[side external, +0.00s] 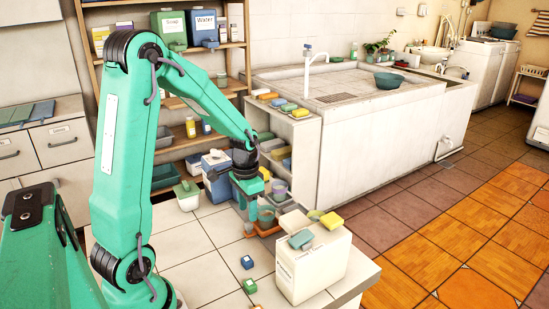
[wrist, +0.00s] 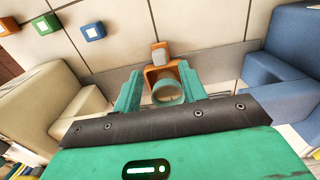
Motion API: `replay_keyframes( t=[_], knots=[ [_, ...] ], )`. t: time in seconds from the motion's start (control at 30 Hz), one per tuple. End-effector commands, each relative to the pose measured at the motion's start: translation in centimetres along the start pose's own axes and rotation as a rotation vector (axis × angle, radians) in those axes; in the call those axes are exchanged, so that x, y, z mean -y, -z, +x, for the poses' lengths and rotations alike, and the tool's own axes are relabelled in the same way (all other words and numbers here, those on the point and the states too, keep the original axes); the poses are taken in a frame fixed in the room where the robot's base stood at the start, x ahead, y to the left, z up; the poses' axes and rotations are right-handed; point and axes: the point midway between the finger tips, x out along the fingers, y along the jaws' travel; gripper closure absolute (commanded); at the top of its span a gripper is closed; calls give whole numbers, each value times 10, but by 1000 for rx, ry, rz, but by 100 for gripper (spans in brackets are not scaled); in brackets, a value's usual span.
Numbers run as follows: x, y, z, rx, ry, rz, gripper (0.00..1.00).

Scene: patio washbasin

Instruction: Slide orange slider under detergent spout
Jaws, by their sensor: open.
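The orange slider (wrist: 157,73) lies on the tiled counter and carries a round cup (wrist: 166,93) and a small grey block (wrist: 159,52). In the side external view, the slider (side external: 267,231) is partly hidden below my gripper, with the teal cup (side external: 266,214) on it. My gripper (wrist: 160,92) is open, its teal fingers on either side of the cup; contact cannot be told. It also shows in the side external view (side external: 262,195). A beige container (wrist: 45,75) stands left and a blue container (wrist: 285,60) right. Which one has the detergent spout is unclear.
Small blue (wrist: 95,31) and green (wrist: 44,25) cubes lie on the counter. The beige container (side external: 312,262) stands at the counter's right edge; the blue one (side external: 217,182) stands behind. A shelf with sponges (side external: 298,113) is beyond. Tiles left of the slider are mostly clear.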

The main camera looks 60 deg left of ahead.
Motion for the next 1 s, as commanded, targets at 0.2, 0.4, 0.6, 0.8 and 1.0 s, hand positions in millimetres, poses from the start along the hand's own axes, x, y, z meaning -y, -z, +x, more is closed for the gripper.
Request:
replay_keyframes(
  t=[0.2, 0.4, 0.6, 0.8, 1.0],
  knots=[
    [0, 0, 27, 3, -1, 0, 58],
    [0, 0, 41, 1, -1, 0, 58],
    [0, 0, 46, 0, 0, 0, 58],
    [0, 0, 46, 0, 0, 0, 58],
    [0, 0, 46, -1, 0, 0, 96]
  ],
)
